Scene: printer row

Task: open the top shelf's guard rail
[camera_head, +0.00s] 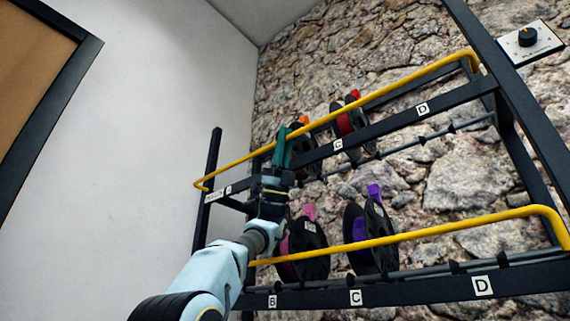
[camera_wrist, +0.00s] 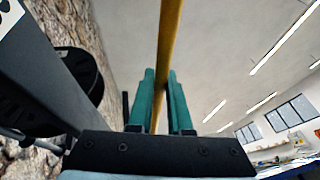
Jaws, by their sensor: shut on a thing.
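The top shelf's guard rail (camera_head: 375,98) is a yellow bar that runs along the front of the upper shelf, with bent ends at the left and right. My gripper (camera_head: 281,146) has green fingers and reaches up to the rail left of its middle. In the wrist view the yellow rail (camera_wrist: 169,45) passes between the two green fingers (camera_wrist: 160,100), which are shut on it. The top shelf's front bar (camera_head: 385,130) carries letter labels and lies behind and below the rail. Part of it is hidden by my gripper.
Spools with red (camera_head: 345,120) and orange parts stand on the top shelf behind the rail. The lower shelf has its own yellow rail (camera_head: 430,233) and spools with pink and purple (camera_head: 372,230) parts. A dial box (camera_head: 529,42) is at upper right. A stone wall is behind.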

